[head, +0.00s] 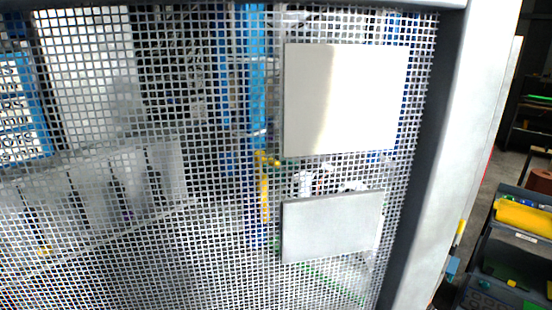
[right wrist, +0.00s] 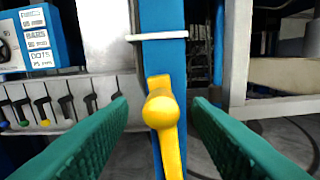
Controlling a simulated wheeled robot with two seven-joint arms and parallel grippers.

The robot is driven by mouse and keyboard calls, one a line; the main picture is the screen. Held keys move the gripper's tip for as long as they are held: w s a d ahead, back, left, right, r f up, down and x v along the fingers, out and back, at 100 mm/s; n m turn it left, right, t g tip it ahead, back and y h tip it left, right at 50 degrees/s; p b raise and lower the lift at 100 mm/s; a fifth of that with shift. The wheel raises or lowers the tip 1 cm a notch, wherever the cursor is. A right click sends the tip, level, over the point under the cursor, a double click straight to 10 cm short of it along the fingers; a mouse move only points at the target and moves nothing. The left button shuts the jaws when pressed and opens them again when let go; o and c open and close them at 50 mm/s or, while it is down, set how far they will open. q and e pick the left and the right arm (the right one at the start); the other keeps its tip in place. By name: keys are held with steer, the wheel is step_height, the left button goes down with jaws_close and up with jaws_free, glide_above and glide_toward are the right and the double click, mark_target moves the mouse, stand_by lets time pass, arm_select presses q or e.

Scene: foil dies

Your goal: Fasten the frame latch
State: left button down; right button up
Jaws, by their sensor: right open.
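In the right wrist view, a yellow latch lever (right wrist: 168,135) with a round knob sits on an upright blue post (right wrist: 163,60). The lever stands roughly upright, its lower end running out of the picture. My right gripper (right wrist: 160,105) is open, its green ridged fingers on either side of the lever, with a visible gap on both sides. In the head view, wire mesh (head: 90,215) covers most of the scene. A blue post and something yellow show behind it, too broken up to read surely. I cannot make out my right gripper clearly there. My left gripper does not show.
Two pale plates, a larger one (head: 345,100) and a smaller one (head: 333,226), hang on the mesh. A grey frame upright (head: 455,140) bounds it on the right. A cart with a yellow bin (head: 525,217) stands far right. A blue labelled box (right wrist: 32,40) is left of the post.

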steer(key=shift+w+a, duration=0.4)
steer(key=shift+w, duration=0.05)
jaws_close()
